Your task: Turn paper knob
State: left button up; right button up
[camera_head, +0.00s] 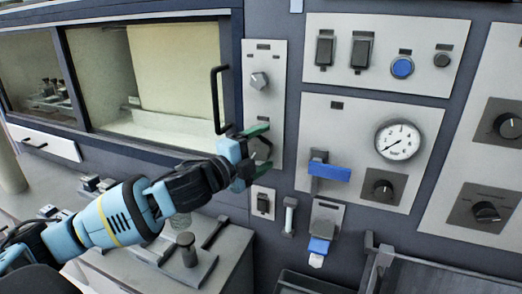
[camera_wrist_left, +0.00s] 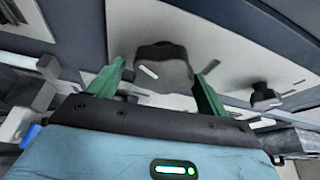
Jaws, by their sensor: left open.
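My left gripper (camera_head: 262,149) is open in front of the narrow light panel (camera_head: 278,62) beside the oven-like window, its green fingers spread one above the other. In the left wrist view (camera_wrist_left: 163,88) a dark knob (camera_wrist_left: 165,66) with a white pointer mark shows just beyond and between the fingertips; contact cannot be made out. In the head view the gripper largely hides the spot between its fingers. A silver knob (camera_head: 258,81) sits higher on the same panel. No readable label shows which is the paper knob. My right gripper is not in view.
A black vertical handle (camera_head: 216,100) stands out close left of the gripper. A blue lever (camera_head: 329,171), a gauge (camera_head: 397,140) and a dark knob (camera_head: 383,189) are to the right. A small switch (camera_head: 263,204) sits below. A grey bench (camera_head: 228,250) lies under the arm.

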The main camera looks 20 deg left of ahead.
aim_at(260, 151)
pick_arm(q)
jog(key=v, duration=0.6)
jog(key=shift+a+f, duration=0.1)
jog(key=shift+f, duration=0.05)
jog(key=shift+b+v, duration=0.35)
jog(key=shift+v, duration=0.55)
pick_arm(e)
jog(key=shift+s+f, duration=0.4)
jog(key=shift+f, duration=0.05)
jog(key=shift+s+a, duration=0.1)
